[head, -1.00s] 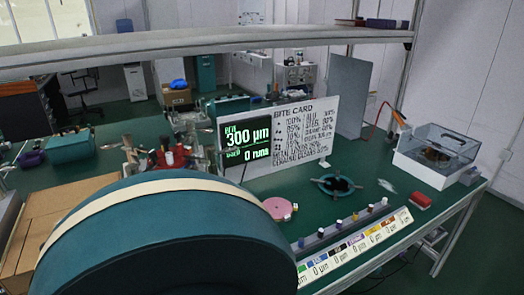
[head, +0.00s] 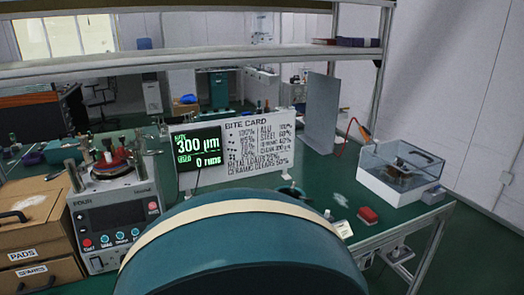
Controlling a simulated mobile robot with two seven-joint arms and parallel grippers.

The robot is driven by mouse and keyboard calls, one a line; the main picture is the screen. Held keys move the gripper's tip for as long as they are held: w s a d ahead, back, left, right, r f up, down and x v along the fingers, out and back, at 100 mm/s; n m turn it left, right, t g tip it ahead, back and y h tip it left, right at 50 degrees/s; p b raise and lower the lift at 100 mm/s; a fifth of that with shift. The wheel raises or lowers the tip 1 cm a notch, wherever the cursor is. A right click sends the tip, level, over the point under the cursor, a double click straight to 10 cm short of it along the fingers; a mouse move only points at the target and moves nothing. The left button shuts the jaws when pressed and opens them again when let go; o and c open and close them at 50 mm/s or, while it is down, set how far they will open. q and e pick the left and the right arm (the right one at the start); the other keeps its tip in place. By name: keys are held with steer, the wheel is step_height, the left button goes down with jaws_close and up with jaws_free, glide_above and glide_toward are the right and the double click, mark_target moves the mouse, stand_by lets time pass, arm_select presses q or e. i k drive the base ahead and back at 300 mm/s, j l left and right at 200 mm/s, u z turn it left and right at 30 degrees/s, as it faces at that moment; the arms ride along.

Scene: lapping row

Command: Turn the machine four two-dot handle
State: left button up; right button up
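Machine four (head: 143,195) stands at the left of the bench in the head view, marked FOUR on its grey front. Its front has a dark screen (head: 118,216), a red button (head: 153,206) and a low row of small round knobs, one red (head: 88,243) and others blue (head: 121,236). Dot marks are too small to make out, so I cannot tell which handle has two dots. On its top are a red and dark round plate (head: 112,161) and upright metal posts. Neither of my grippers is in view.
A bite card (head: 258,143) with a lit display (head: 199,146) stands behind. Brown drawers (head: 35,250) are left of the machine. The near middle of the view is blocked.

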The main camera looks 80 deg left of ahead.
mark_target(139, 156)
steer(key=i+j+u, duration=0.1)
steer(key=u, duration=0.3)
steer(key=i+u, duration=0.25)
steer(key=u, duration=0.15)
steer(key=i+u, duration=0.2)
steer(key=u, duration=0.15)
steer(key=i+l+u, duration=0.15)
steer(key=u, duration=0.25)
